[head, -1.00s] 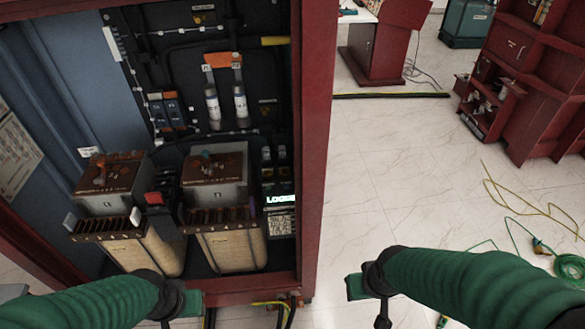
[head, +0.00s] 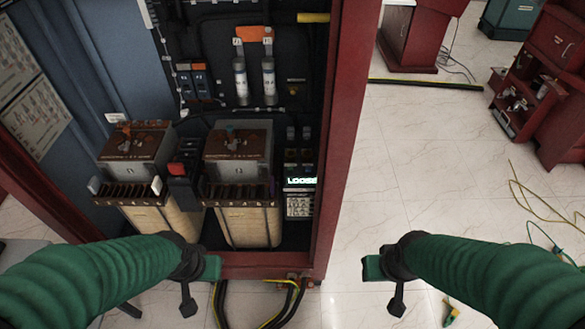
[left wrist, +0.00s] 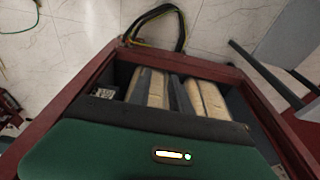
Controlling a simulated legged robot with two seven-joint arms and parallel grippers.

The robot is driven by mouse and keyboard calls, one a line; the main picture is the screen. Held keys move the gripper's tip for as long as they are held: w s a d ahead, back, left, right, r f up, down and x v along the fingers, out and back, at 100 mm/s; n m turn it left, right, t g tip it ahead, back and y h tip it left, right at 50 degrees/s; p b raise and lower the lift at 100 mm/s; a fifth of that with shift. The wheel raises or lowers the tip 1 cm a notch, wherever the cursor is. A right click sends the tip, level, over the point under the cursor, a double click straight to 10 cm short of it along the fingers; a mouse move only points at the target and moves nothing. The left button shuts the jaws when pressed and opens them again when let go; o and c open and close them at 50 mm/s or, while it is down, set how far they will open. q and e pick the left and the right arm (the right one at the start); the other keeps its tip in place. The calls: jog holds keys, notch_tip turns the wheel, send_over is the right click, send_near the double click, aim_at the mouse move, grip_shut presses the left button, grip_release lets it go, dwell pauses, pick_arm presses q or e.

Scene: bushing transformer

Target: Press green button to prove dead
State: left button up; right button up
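No green button can be made out in the head view. A small panel (head: 300,182) with a lit display reading something like "LOOSE" and a keypad below it sits low at the right inside the open red cabinet. My left gripper (head: 200,275) is in front of the cabinet's lower front edge, below and left of the panel, touching nothing I can see. My right gripper (head: 385,275) is over the floor right of the cabinet. Both look empty; their finger gap is unclear. In the left wrist view, a green housing (left wrist: 100,150), apparently mine, has a lit bar and green light.
The cabinet's red right post (head: 345,130) stands between the panel and my right gripper. Two transformer blocks (head: 135,145) (head: 237,145) stand left of the panel. Cables (head: 285,305) run out below the cabinet.

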pick_arm(q)
jog(key=shift+a, duration=0.45)
grip_shut()
jog(key=shift+d, duration=0.25)
jog(key=shift+a+f, duration=0.1)
jog(key=shift+a, duration=0.2)
jog(key=shift+d, duration=0.2)
jog(key=shift+a, duration=0.1)
